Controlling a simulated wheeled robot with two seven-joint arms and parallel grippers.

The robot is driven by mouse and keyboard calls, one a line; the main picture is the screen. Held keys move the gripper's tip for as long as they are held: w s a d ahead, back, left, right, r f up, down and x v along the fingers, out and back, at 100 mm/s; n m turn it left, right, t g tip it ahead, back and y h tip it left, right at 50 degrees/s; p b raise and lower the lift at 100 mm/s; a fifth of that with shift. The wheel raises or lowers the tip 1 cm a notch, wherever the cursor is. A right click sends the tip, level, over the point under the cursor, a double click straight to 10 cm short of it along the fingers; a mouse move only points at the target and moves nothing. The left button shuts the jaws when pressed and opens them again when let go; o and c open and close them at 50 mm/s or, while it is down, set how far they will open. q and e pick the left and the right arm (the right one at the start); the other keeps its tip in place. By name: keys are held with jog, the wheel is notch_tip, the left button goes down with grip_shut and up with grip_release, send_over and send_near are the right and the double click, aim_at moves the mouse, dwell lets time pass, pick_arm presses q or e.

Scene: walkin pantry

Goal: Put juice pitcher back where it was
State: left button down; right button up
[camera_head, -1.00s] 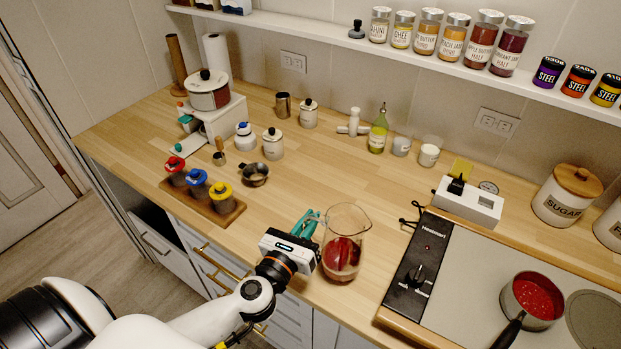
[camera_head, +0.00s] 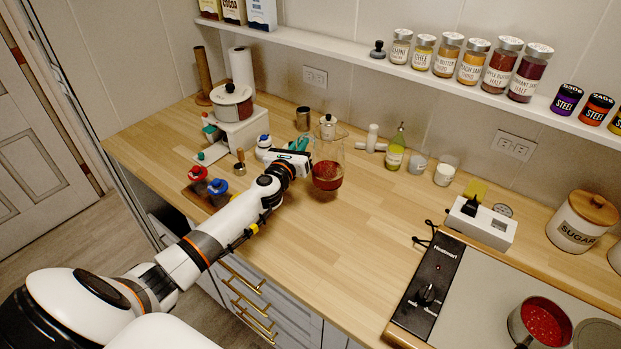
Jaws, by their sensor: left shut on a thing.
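The juice pitcher (camera_head: 328,175) is clear glass with red juice in its lower part. My right gripper is not in view.
An oil bottle (camera_head: 395,150) and small jars (camera_head: 445,171) stand along the wall to the right. A cooktop (camera_head: 470,300) fills the front right. The counter's front middle (camera_head: 350,260) is clear.

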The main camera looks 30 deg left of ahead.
pick_arm(q)
notch_tip(320, 180, down, 7)
jog(key=b, duration=0.3)
jog(key=shift+r, duration=0.15)
jog(key=shift+b, duration=0.35)
jog(key=c, duration=1.9)
grip_release()
jog(key=shift+f, duration=0.25)
jog(key=o, duration=0.4)
jog(key=shift+r, duration=0.1)
